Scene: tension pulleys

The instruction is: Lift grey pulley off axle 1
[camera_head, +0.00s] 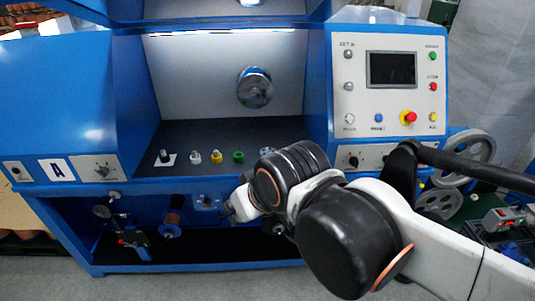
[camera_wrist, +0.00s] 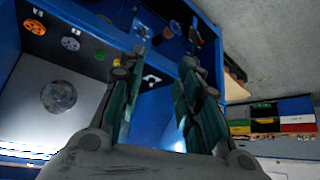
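My gripper (camera_head: 238,207) is in front of the blue machine, below the front edge of its shelf. In the wrist view its two fingers (camera_wrist: 161,64) are spread apart with nothing between them. Several small coloured parts stand in a row on the dark shelf, among them a whitish-grey one (camera_head: 194,157), a yellow one (camera_head: 216,157) and a green one (camera_head: 238,157). In the wrist view a grey round part (camera_wrist: 70,43) lies beyond the fingers, to their left. I cannot tell which part is on axle 1; no axle number is readable.
A metal disc (camera_head: 254,87) is on the back wall above the shelf. A control panel (camera_head: 391,85) is at the right. Large grey wheels (camera_head: 470,156) stand at the machine's right side. The lower bay holds a copper-coloured spool (camera_head: 171,224) and small fittings.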

